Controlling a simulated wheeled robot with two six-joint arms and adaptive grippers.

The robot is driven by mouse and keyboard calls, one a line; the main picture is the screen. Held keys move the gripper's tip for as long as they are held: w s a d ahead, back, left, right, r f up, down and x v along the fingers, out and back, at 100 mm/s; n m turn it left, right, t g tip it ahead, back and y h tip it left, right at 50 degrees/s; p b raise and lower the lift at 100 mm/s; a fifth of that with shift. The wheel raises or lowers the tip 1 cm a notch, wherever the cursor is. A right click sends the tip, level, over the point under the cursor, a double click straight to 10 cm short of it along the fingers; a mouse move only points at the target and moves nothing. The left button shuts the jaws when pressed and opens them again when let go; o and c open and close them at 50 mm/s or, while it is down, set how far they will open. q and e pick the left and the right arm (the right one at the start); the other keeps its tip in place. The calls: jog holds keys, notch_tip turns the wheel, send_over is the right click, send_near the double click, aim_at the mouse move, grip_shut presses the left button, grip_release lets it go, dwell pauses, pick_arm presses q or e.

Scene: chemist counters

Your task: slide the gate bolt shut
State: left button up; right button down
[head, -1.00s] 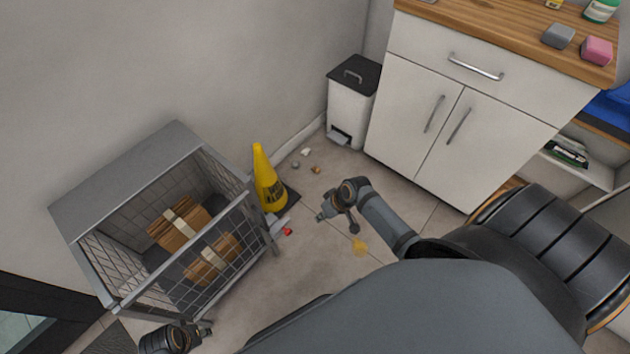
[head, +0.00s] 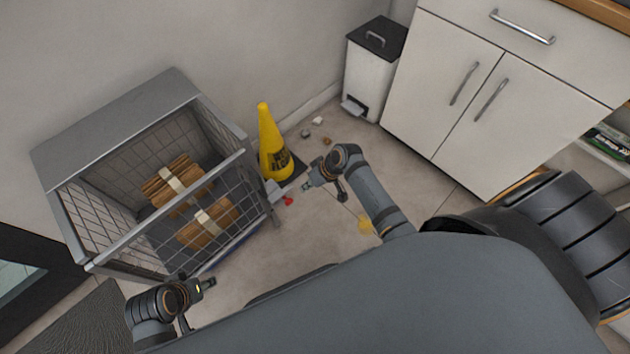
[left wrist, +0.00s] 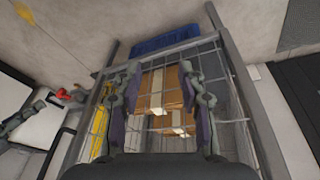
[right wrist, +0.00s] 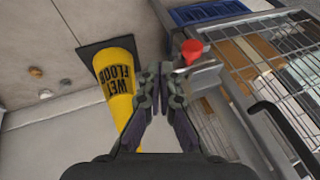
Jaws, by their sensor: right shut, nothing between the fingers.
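The gate bolt shows a red knob (head: 288,201) beside a grey plate (head: 274,188) at the right end of the wire cage's gate (head: 200,215). In the right wrist view the red knob (right wrist: 191,48) stands above the grey plate (right wrist: 192,78), just right of my fingertips. My right gripper (head: 307,187) is shut and empty, close to the knob; its fingers (right wrist: 162,80) also show in the right wrist view. Whether it touches the bolt I cannot tell. My left gripper (head: 211,282) is in front of the mesh gate; its fingers (left wrist: 162,95) are apart with nothing held.
A yellow wet-floor cone (head: 268,145) stands behind the bolt, near my right gripper. Strapped cardboard bundles (head: 207,224) lie inside the cage. A bin (head: 370,75) and white cabinet (head: 445,110) stand farther back. Small debris (head: 318,121) lies on the floor.

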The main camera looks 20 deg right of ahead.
aim_at(285, 198)
pick_arm(q)
jog(key=shift+w+d+f+t+b, duration=0.25)
jog(key=shift+f+t+b, duration=0.15)
jog(key=shift+f, duration=0.2)
pick_arm(e)
jog(key=a, duration=0.1)
jog(key=a+f, duration=0.1)
jog(key=a, duration=0.1)
jog(key=shift+s+a+f, duration=0.15)
jog(key=shift+s+f, duration=0.15)
jog(key=shift+s, duration=0.1)
pick_arm(q)
jog(key=r+g+p, duration=0.1)
jog(key=s+a+r+p, duration=0.1)
jog(key=r+p, duration=0.1)
jog(key=a+r+g+p, duration=0.1)
jog(key=shift+s+r+g+y+p, duration=0.2)
jog(key=shift+g+y+p, duration=0.1)
jog(key=shift+p, duration=0.1)
pick_arm(e)
jog(key=a, duration=0.1)
jog(key=s+a, duration=0.1)
jog(key=a, duration=0.2)
jog(key=shift+s+a, duration=0.35)
